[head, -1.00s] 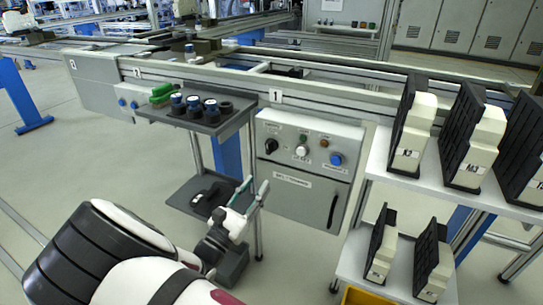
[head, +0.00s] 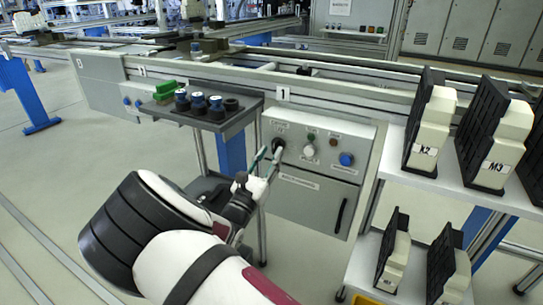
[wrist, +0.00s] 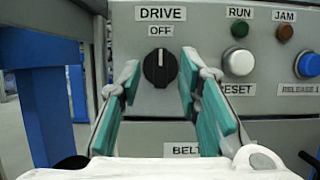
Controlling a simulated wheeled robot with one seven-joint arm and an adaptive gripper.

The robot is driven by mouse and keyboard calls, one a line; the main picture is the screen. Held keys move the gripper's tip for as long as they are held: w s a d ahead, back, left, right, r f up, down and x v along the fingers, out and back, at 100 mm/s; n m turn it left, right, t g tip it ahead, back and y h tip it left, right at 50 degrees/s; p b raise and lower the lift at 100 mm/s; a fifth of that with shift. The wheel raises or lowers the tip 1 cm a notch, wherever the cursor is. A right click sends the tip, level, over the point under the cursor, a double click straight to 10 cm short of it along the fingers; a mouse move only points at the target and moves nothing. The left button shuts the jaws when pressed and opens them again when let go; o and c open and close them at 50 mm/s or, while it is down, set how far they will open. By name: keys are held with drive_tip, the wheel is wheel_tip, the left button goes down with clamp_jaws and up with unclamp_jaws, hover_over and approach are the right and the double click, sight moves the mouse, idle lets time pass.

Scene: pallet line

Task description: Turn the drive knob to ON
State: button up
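The black drive knob (wrist: 160,68) is on the grey control panel (wrist: 210,105), under the labels DRIVE and OFF. Its white pointer line stands upright, toward OFF. In the head view the knob (head: 278,144) sits at the panel's upper left, partly behind my fingers. My gripper (wrist: 160,82) is open, with its teal-lined fingers to the left and right of the knob in the wrist view. Whether they touch it I cannot tell. In the head view my gripper (head: 267,160) is at the panel's left side. No ON label is visible.
Right of the knob are a white reset button (wrist: 238,62), a green RUN lamp (wrist: 239,33), a red-brown JAM lamp (wrist: 285,32) and a blue release button (wrist: 308,66). A tray (head: 225,122) with blue-topped cylinders stands left; a shelf (head: 450,185) with labelled parts stands right.

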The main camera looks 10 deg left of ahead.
drive_tip(key=shift+x, duration=0.75)
clamp_jaws()
